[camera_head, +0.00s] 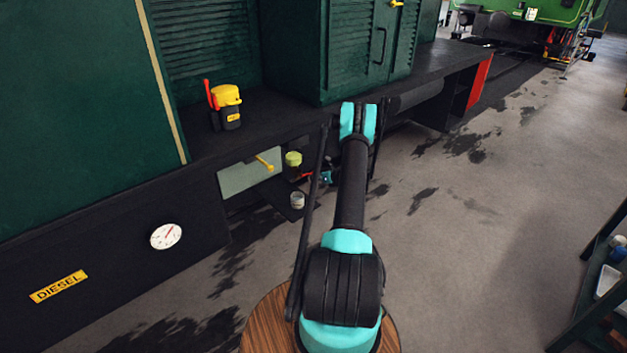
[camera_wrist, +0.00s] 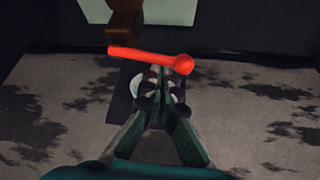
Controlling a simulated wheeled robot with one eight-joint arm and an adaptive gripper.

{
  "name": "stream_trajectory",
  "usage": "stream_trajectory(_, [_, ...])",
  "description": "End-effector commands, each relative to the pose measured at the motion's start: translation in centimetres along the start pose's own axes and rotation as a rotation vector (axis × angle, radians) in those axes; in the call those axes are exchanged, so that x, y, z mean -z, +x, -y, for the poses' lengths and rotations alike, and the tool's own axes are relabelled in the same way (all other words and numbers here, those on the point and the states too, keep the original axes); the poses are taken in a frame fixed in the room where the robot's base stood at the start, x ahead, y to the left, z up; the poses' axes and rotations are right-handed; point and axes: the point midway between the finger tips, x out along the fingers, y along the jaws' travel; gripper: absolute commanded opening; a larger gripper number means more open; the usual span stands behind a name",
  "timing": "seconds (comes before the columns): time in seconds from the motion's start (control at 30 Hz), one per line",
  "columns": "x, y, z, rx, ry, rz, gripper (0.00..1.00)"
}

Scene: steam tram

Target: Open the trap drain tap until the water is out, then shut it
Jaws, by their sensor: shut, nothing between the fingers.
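The tap's red lever (camera_wrist: 150,60) with a round ball end lies roughly crosswise in the wrist view, below a brown tap body (camera_wrist: 124,22). My gripper (camera_wrist: 161,72) is shut and empty, its fingertips right at the lever near the ball end; I cannot tell whether they touch. In the head view the red lever (camera_head: 305,177) is small, beside my gripper (camera_head: 317,179), which is partly hidden by my arm. A yellow-green bowl (camera_head: 293,159) sits above the lever. A white-rimmed cup (camera_head: 297,200) stands below, partly showing behind my fingers in the wrist view (camera_wrist: 136,86). No running water is discernible.
A pale panel with a yellow handle (camera_head: 264,162) is left of the tap. A yellow-black can with a red lever (camera_head: 226,106) stands on the dark ledge. Round gauge (camera_head: 166,236) and DIESEL plate (camera_head: 58,286) are lower left. Stained floor (camera_head: 450,210) is open to the right.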

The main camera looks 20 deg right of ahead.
Motion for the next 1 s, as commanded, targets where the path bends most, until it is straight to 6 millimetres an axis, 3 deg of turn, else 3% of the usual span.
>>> stream_trajectory(0.33, [-1.9,-0.9,-0.2,0.066,-0.111,0.001,0.0])
stream_trajectory(0.67, [-2.2,-0.9,-0.1,0.065,-0.106,0.006,0.0])
stream_trajectory(0.83, [-1.5,-0.5,0.2,0.065,-0.107,0.005,0.0])
stream_trajectory(1.0, [0.4,0.6,0.9,0.063,-0.111,-0.002,0.0])
